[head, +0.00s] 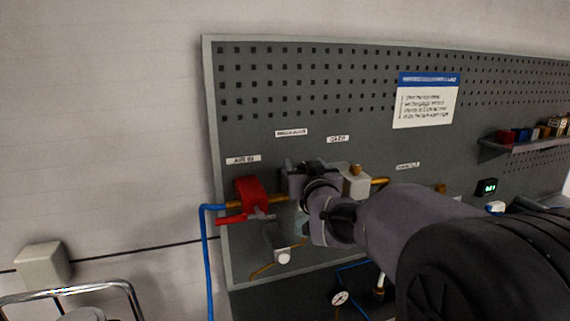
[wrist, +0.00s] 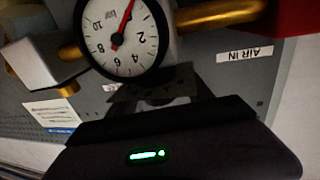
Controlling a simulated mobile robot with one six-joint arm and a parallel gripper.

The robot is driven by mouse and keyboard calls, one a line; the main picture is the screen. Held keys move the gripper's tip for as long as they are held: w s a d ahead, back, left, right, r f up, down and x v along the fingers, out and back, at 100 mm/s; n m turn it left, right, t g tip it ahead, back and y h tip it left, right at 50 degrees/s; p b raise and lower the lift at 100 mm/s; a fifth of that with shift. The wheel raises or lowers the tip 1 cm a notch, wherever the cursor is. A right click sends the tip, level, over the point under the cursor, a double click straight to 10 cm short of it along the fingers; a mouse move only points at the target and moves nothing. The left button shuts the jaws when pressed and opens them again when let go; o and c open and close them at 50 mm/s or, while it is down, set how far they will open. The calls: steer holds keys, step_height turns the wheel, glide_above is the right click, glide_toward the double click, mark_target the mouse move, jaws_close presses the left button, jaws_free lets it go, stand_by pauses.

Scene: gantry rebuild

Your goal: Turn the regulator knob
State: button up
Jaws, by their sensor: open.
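My gripper (head: 303,178) is at the pegboard panel, over the place under the regulator label (head: 291,133). It hides most of the regulator, and I cannot make out the knob in either view. In the wrist view, my gripper (wrist: 150,88) shows as a dark body with a green light, its jaws just below a round pressure gauge (wrist: 105,52). The jaws are open; whether they surround or touch the knob I cannot tell. The white gauge dial has a red needle pointing up and slightly right. The wrist picture is upside down.
A red valve (head: 250,190) sits left of my gripper on the brass pipe, fed by a blue hose (head: 207,260). A pale block (head: 356,181) is close on the right. A small gauge (head: 340,298) is below. A shelf (head: 525,146) juts out far right.

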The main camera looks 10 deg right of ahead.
steer(key=shift+w, duration=0.65)
steer(key=shift+c, duration=0.2)
jaws_close()
